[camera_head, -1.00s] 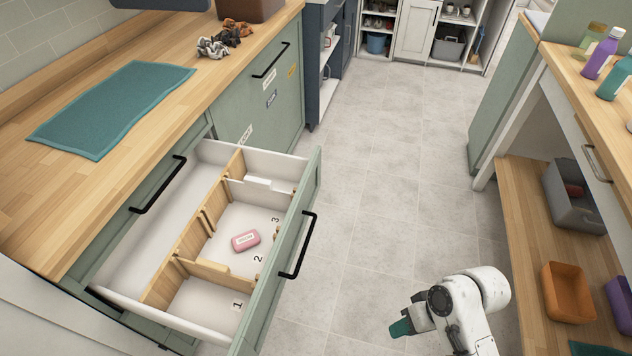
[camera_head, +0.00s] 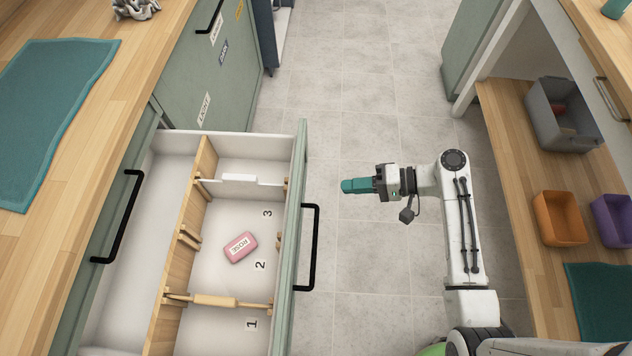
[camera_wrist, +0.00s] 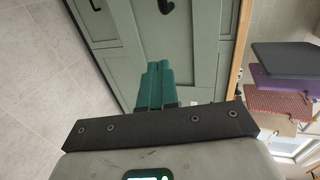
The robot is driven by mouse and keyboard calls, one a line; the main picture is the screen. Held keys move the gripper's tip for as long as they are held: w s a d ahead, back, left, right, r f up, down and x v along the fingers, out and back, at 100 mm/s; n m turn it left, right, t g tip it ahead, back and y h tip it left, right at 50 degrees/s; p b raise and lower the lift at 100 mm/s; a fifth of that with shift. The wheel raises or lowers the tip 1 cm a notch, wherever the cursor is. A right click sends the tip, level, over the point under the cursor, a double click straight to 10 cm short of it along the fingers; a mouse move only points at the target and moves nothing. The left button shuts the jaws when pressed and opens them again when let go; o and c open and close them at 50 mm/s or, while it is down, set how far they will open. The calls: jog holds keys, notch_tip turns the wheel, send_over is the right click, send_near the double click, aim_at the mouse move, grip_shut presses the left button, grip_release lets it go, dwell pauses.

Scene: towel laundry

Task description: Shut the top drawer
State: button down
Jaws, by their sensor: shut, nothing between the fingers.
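An open drawer (camera_head: 299,170) with a pale green front and black bar handle (camera_head: 312,246) is pulled out over the floor. Just under the counter edge, above it, is a shut green front with another black handle (camera_head: 126,215). The open drawer has wooden dividers and numbered compartments. A pink soap (camera_head: 240,247) lies near the number 2. My gripper (camera_head: 355,186) has teal fingers, shut and empty. In the head view it is right of the drawer front, a gap apart. In the wrist view the fingers (camera_wrist: 156,85) point at green panels with a black handle.
A wooden counter (camera_head: 95,130) with a teal towel (camera_head: 50,110) is on the left. Grey floor tiles (camera_head: 370,90) run clear down the middle. On the right, a wooden shelf (camera_head: 505,130) holds a grey bin (camera_head: 560,125), an orange bin (camera_head: 558,220) and a purple bin (camera_head: 612,215).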

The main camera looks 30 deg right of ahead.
jog(key=r+x, duration=0.1)
jog(key=x, duration=0.7)
jog(key=shift+w+a+p, duration=0.2)
jog(key=shift+a+p, duration=0.15)
jog(key=shift+a, duration=0.1)
jog(key=b, duration=0.8)
send_over(183, 191)
jog(key=s+d, duration=0.1)
jog(key=shift+d+f, duration=0.1)
jog(key=shift+f, duration=0.1)
jog(key=shift+w+a+r+b, duration=0.1)
jog(key=shift+w+a+b, duration=0.2)
jog(key=shift+w+a, duration=0.25)
jog(key=shift+a+r, duration=0.1)
jog(key=shift+r, duration=0.05)
jog(key=shift+a+r, duration=0.15)
